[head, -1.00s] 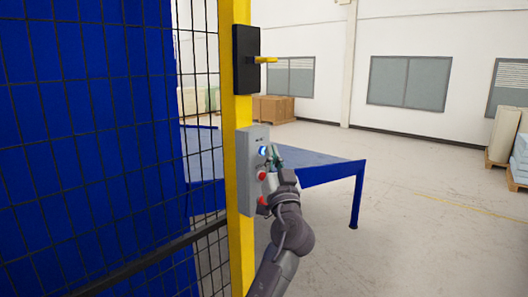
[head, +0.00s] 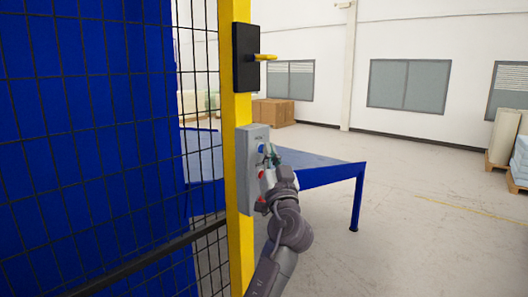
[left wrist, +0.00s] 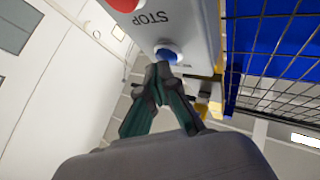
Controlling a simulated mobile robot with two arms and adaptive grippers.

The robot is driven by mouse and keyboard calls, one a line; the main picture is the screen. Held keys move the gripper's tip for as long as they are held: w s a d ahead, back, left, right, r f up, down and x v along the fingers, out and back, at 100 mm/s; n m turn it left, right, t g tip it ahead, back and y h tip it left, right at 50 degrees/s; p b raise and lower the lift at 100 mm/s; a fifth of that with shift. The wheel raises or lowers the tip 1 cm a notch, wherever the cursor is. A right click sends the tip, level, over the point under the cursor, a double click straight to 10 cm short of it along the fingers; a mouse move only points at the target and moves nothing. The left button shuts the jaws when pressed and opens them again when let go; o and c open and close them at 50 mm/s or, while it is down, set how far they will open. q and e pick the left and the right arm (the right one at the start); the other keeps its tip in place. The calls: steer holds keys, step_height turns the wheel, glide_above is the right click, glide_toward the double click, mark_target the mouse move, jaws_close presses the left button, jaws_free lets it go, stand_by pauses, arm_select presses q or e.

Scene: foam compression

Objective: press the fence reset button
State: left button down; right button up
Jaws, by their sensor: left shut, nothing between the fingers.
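A grey control box (head: 246,180) is mounted on the yellow fence post. It carries a blue button (head: 261,148) near its top and a red button (head: 261,174) below. In the left wrist view the blue button (left wrist: 167,54) shows close up, beside the printed word STOP. My left gripper (head: 269,150) is shut and empty, its fingertips at the blue button. In the left wrist view the fingertips (left wrist: 162,70) overlap the button's edge and appear to touch it. The lower part of the box face is partly hidden by my left arm. My right gripper is not in view.
The yellow post (head: 236,120) carries a black latch box (head: 246,57) with a yellow handle above the control box. Black mesh fence (head: 90,150) fills the left side. A blue table (head: 320,170) stands behind my left arm. The floor to the right is open.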

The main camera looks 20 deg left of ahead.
arm_select(q)
steer(key=shift+d+f, duration=0.1)
steer(key=shift+d, duration=0.05)
steer(key=shift+s, duration=0.1)
steer(key=s+d+b, duration=0.2)
steer(key=d+b, duration=0.1)
steer(key=d, duration=0.2)
steer(key=shift+d, duration=0.4)
stand_by(0.7)
